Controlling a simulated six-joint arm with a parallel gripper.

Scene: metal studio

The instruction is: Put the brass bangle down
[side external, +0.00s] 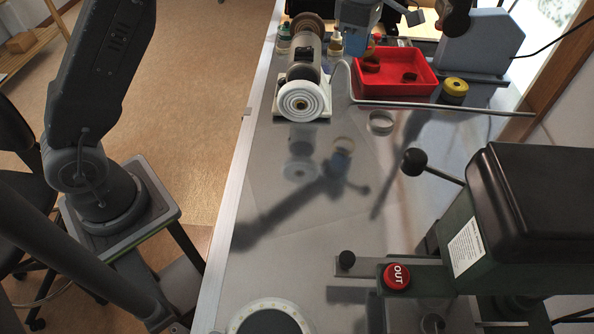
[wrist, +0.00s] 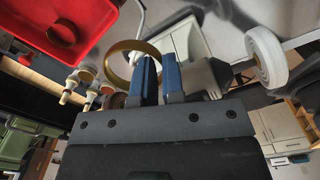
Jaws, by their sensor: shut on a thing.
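The brass bangle (wrist: 113,53) is a gold-coloured ring in the wrist view. One side of its wall passes between the two blue fingers, and the rest loops out to the left of them. My gripper (wrist: 160,75) is shut on it. In the side external view my gripper (side external: 358,45) is at the top, raised above the bench near the red tray. The bangle cannot be made out clearly there; a blurred reflection of blue fingers and a brass ring shows on the bench top.
The bench top (side external: 300,215) is clear in the middle. A press (side external: 535,215) stands at right.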

